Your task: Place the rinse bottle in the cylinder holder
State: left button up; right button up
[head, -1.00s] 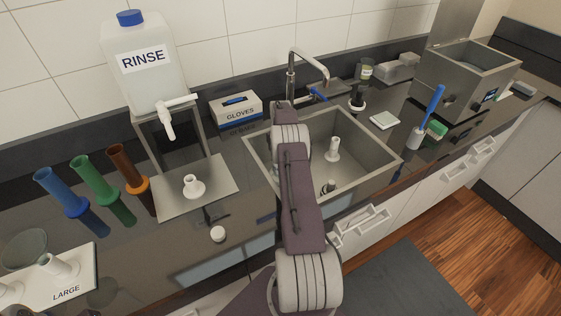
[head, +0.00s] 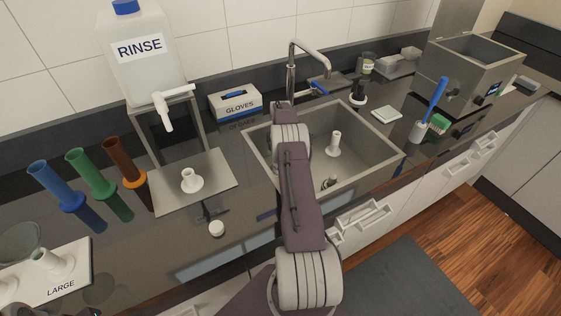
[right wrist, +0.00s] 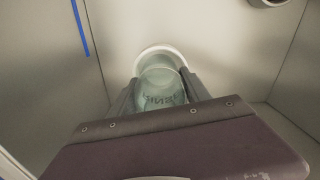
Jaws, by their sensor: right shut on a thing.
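My right gripper (right wrist: 160,95) is shut on a clear, greenish glass vessel (right wrist: 162,84) with lettering that I cannot read for certain. A pale round rim (right wrist: 160,50) shows around or behind the vessel; I cannot tell whether they touch. In the head view my arm reaches over the sink and hides this gripper and its load. A large white jug marked RINSE (head: 142,70) stands on a metal stand at the left. My left gripper is not in view.
The metal sink (head: 370,165) has raised walls and a tall faucet (head: 291,72) behind it. Blue, green and brown cylinders (head: 84,170) stand at the left, near a white base marked LARGE (head: 70,279). A glove box (head: 235,104) is behind the sink.

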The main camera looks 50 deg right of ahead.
jog(key=shift+f, duration=0.2)
dwell(0.3)
jog(key=o, duration=1.6)
jog(key=o, duration=0.3)
notch_tip(320, 180, up, 9)
jog(key=shift+b, duration=0.3)
